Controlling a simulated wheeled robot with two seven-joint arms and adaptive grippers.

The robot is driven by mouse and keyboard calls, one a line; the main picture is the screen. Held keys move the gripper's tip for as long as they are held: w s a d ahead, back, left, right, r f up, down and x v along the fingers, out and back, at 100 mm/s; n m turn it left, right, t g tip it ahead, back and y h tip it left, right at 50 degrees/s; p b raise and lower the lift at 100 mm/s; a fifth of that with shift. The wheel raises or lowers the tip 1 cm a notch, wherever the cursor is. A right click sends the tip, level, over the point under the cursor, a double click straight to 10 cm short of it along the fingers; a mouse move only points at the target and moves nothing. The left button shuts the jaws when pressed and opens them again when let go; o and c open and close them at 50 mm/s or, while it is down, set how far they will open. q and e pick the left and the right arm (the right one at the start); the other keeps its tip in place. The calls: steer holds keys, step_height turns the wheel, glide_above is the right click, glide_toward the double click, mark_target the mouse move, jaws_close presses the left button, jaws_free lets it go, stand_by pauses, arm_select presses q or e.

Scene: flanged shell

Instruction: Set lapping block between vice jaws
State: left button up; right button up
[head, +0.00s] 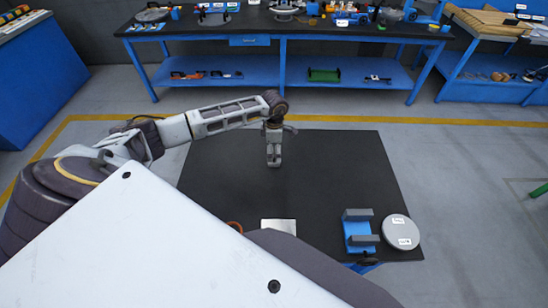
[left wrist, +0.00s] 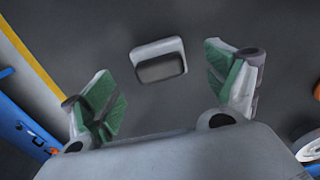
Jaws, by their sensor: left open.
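The vice (head: 358,234) is blue with two grey jaws at the table's right front; the gap between its jaws is empty. My left gripper (head: 273,163) points down over the middle of the table, away from the vice. In the left wrist view its green-padded fingers (left wrist: 160,92) are wide apart. A pale grey block with a dark face (left wrist: 158,49), likely the lapping block, shows between and beyond the fingertips, touching neither pad. In the head view the gripper largely hides that spot. My right gripper is not in view.
A round grey labelled disc (head: 401,232) lies right beside the vice. A white flat piece (head: 278,226) and an orange ring (head: 235,226) are at the near edge. The black table (head: 330,165) is clear around the gripper. A blue bench (head: 225,72) stands behind.

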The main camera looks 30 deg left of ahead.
mark_target(274, 153)
arm_select(q)
steer(key=shift+a+f, duration=0.1)
steer(key=shift+f, duration=1.4)
steer(key=shift+c, duration=0.5)
steer(key=c, duration=1.5)
steer(key=shift+c, duration=0.2)
steer(key=shift+r, duration=0.1)
steer(key=shift+r, duration=0.5)
step_height(274, 153, up, 9)
steer(key=shift+f+b, duration=0.1)
steer(key=shift+b, duration=0.5)
